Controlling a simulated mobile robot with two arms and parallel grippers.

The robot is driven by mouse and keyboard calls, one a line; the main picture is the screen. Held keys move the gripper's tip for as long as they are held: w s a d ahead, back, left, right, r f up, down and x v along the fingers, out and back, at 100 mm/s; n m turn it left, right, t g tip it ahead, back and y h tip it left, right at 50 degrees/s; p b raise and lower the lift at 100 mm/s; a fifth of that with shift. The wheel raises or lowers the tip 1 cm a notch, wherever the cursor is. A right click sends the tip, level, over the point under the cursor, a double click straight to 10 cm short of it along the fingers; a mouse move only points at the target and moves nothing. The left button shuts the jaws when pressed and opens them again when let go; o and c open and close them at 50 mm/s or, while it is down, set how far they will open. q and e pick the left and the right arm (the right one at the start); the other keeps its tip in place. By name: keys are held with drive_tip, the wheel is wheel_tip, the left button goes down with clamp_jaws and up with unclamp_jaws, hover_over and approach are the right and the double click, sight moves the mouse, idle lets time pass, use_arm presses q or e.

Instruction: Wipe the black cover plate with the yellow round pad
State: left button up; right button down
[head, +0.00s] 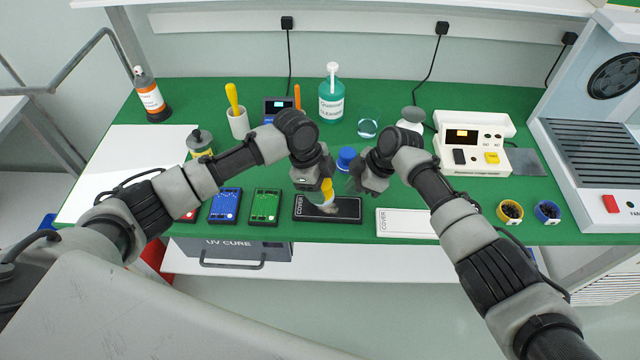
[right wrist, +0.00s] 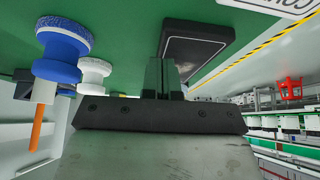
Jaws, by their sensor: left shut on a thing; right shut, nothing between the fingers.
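The black cover plate (head: 345,210) lies flat near the front edge of the green table, with a greyish patch on its middle. My left gripper (head: 325,181) is above it, shut on the yellow round pad (head: 327,192); only a yellow part shows below the fingers. I cannot tell whether the pad touches the plate. My right gripper (head: 366,187) is shut and empty, right of the left one and above the table. In the right wrist view its fingers (right wrist: 165,75) are together, beside the black plate (right wrist: 195,45).
A blue round pad (head: 346,158) stands behind the grippers; a white one (right wrist: 94,72) shows beside it in the right wrist view. A white cover plate (head: 405,223) lies right of the black plate. Green (head: 265,205) and blue (head: 225,205) boards lie left.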

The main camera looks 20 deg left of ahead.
sight(332, 216)
use_arm(q)
drive_tip(key=shift+f+b, duration=0.6)
drive_tip(key=shift+f, duration=0.7)
idle(1.5)
drive_tip(key=shift+s, duration=0.1)
drive_tip(key=shift+s+d, duration=1.25)
drive_tip(key=shift+d, duration=0.15)
drive_tip(key=shift+w+a, duration=1.35)
drive_tip(key=shift+a, duration=0.1)
drive_tip(key=shift+s+d, duration=1.35)
drive_tip(key=shift+d, duration=0.05)
drive_tip(key=shift+w+a+r, duration=0.1)
drive_tip(key=shift+w+a, duration=1.25)
drive_tip(key=shift+s+d, duration=1.35)
drive_tip(key=shift+w+a, duration=0.75)
drive_tip(key=shift+a, duration=0.05)
